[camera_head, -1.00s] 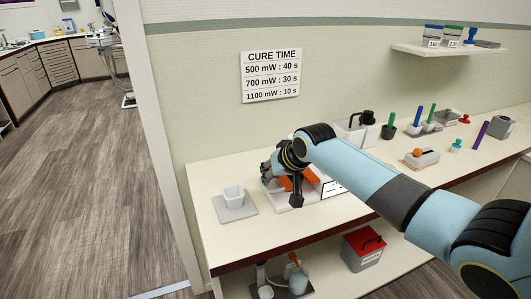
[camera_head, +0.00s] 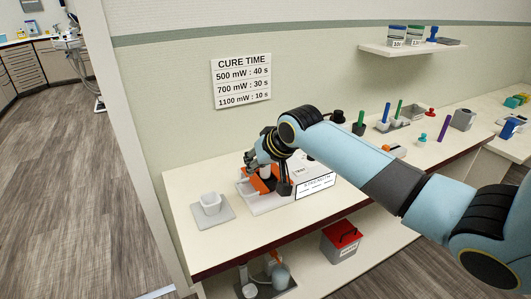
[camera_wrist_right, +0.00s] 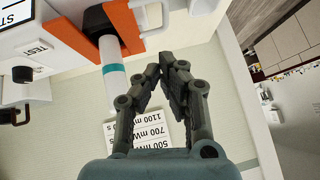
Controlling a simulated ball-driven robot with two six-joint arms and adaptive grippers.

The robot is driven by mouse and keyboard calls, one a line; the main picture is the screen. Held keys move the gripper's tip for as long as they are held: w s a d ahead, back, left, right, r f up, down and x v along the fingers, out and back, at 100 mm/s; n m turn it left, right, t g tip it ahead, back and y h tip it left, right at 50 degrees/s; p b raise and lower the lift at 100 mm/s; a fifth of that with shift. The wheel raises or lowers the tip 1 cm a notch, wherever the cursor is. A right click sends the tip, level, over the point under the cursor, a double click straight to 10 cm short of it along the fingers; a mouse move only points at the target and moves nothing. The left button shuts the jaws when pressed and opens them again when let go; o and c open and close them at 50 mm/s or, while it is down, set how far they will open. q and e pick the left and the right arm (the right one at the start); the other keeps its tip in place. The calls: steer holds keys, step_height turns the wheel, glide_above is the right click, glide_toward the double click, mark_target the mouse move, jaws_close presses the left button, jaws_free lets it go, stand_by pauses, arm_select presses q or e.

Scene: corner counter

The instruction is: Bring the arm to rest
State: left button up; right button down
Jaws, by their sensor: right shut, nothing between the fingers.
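My right arm crosses the head view from the right. Its gripper (camera_head: 249,166) is above the left part of the counter (camera_head: 203,247), at an orange holder (camera_head: 262,182) on a white tray (camera_head: 260,208). In the right wrist view the gripper (camera_wrist_right: 167,60) has its fingers together, with nothing between them. A white cylinder with a teal band (camera_wrist_right: 113,68) is in the orange holder, beside the fingers. My left gripper is not in view.
A white cup (camera_head: 211,202) stands on a grey pad left of the tray. Pens, holders and small tools stand farther right along the wall. A shelf (camera_head: 412,51) hangs above. A red-lidded box (camera_head: 341,240) is below the counter.

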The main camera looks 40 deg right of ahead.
steer(key=v, duration=0.5)
steer(key=shift+s+a+r, duration=0.1)
steer(key=shift+s+a, duration=0.05)
steer(key=shift+s, duration=0.25)
